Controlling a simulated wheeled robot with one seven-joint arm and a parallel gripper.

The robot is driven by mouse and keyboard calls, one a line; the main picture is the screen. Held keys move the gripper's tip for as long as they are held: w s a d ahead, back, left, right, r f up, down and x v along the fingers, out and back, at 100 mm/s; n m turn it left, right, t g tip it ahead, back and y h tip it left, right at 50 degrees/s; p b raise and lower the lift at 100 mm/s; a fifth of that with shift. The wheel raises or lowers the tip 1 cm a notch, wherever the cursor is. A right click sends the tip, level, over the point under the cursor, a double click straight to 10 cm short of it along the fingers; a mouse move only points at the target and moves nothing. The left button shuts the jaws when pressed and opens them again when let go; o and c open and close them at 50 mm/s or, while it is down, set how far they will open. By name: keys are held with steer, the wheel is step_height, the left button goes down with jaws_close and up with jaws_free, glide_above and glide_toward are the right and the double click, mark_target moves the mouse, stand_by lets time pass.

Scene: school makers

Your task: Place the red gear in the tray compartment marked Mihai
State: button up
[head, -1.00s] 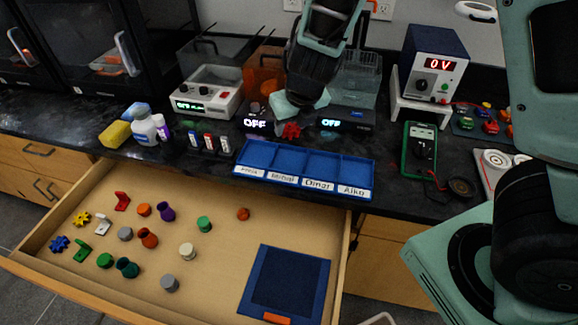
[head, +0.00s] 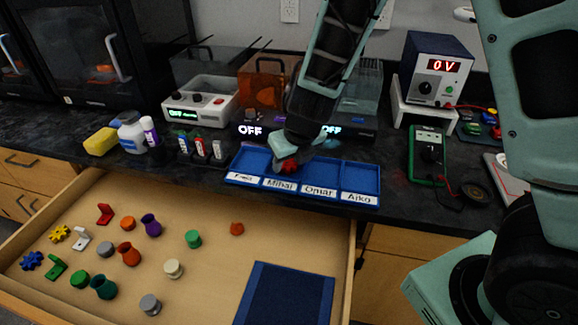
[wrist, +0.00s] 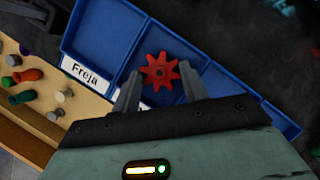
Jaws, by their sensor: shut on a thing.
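The red gear (head: 287,166) is held in my gripper (head: 284,156), which is shut on it. The blue tray (head: 361,178) on the black bench has compartments marked Freja, Mihai, Omar and Aiko from left to right. The gear appears over the Mihai compartment, just behind the Mihai label (head: 281,185). In the wrist view the gear (wrist: 160,70) sits between the fingers, over the compartment beside the Freja label (wrist: 85,75). The Mihai label is mostly hidden there by my gripper. I cannot tell whether the gear touches the tray floor.
An open wooden drawer (head: 205,285) below the bench holds several coloured parts and a blue mat (head: 288,295). Glue sticks (head: 201,147), bottles and a yellow sponge (head: 101,142) stand left of the tray. A green multimeter (head: 428,155) lies to its right. Devices stand behind.

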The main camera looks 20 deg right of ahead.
steer(key=o, duration=0.7)
